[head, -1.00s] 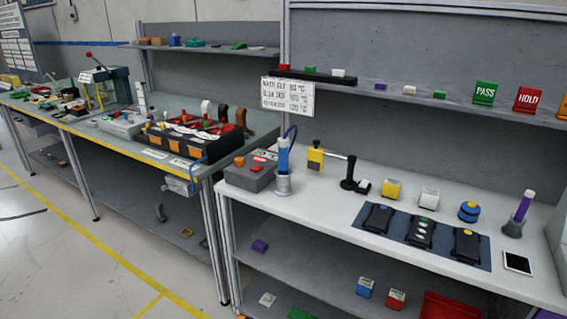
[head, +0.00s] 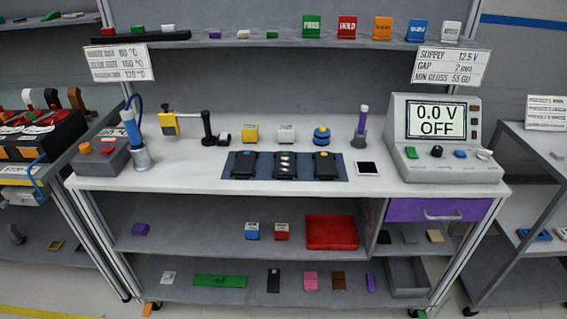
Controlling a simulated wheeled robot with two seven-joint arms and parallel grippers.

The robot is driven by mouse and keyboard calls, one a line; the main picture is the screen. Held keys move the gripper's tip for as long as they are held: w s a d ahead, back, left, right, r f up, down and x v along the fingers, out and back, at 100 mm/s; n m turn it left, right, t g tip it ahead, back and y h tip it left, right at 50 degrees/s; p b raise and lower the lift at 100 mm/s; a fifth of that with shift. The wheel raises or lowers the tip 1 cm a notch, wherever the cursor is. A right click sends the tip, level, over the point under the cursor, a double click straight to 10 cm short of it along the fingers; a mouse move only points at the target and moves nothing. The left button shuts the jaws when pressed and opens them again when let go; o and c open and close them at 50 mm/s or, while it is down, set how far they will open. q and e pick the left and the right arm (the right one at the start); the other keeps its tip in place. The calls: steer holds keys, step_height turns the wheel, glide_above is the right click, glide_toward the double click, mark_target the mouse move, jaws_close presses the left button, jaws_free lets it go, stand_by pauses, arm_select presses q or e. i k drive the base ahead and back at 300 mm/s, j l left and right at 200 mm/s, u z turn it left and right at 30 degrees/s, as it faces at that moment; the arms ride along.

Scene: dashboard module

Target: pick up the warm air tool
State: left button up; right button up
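The tool that looks like the warm air tool (head: 131,128) has a blue body. It stands upright in a silver-grey holder (head: 141,160) at the left end of the white bench top. A dark blue cord loops up from its top. A grey control box (head: 100,155) with an orange knob and a red patch sits just left of it. Neither of my grippers shows in the head view, so their state is hidden.
A dark mat (head: 240,168) with several black modules lies mid-bench. A purple-handled tool (head: 362,120) and a power supply (head: 438,140) stand to the right.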

mark_target(128, 117)
steer(key=i+j+u, duration=0.2)
steer(key=i+u, duration=0.15)
steer(key=i, duration=0.15)
steer(key=i+j+u, duration=0.1)
steer(key=i+u, duration=0.2)
steer(key=i, duration=0.2)
